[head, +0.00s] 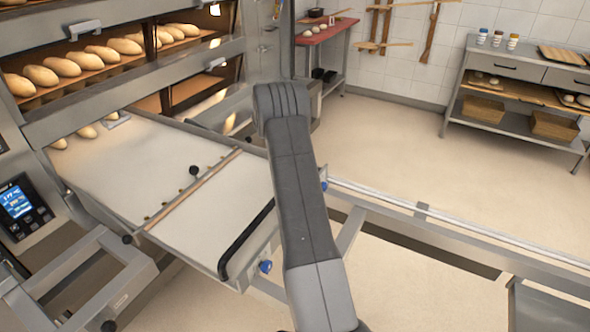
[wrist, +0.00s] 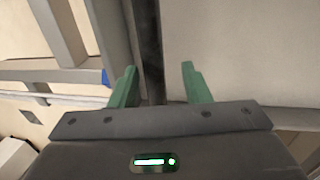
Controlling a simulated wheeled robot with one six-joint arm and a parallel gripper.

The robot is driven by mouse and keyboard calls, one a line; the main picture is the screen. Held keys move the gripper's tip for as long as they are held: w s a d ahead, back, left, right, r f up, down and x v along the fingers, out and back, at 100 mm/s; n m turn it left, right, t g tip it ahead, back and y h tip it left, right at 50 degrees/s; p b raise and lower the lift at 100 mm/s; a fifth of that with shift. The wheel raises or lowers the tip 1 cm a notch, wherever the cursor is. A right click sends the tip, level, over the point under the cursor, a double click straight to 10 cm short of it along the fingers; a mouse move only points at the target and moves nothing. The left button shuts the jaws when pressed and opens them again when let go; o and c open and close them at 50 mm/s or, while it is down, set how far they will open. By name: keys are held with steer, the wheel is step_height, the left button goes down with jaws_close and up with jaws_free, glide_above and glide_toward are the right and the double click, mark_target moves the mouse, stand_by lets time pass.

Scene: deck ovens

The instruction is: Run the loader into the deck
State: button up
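The loader (head: 110,172) is a long pale belt in a metal frame. Its far end reaches to the mouth of the lower-left oven deck, where a few loaves (head: 88,131) show. A wooden crossbar (head: 195,190) with dark knobs lies across the belt. A black handle bar (head: 246,242) runs along the loader's near end. In the wrist view my gripper (wrist: 160,84) has its green fingers apart, one on each side of the black bar (wrist: 150,40). A gap shows on the right; contact on the left cannot be told. My arm hides the gripper in the head view.
Upper oven decks hold several loaves (head: 85,61). A control panel (head: 18,203) is at the left. A metal rail (head: 440,230) crosses to the right of my arm. A red-topped table (head: 325,32) and a steel bench (head: 515,75) stand behind open floor.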

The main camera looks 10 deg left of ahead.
step_height(320, 180, up, 14)
steer(key=a, duration=0.2)
steer(key=shift+w+a+f, duration=0.2)
steer(key=shift+w+a, duration=0.1)
steer(key=d+f, duration=0.1)
steer(key=f, duration=0.3)
steer(key=d+f, duration=0.1)
steer(key=f, duration=0.4)
steer(key=d+f, duration=0.1)
steer(key=f, duration=0.3)
steer(key=shift+s+f, duration=0.35)
steer(key=shift+d, duration=0.25)
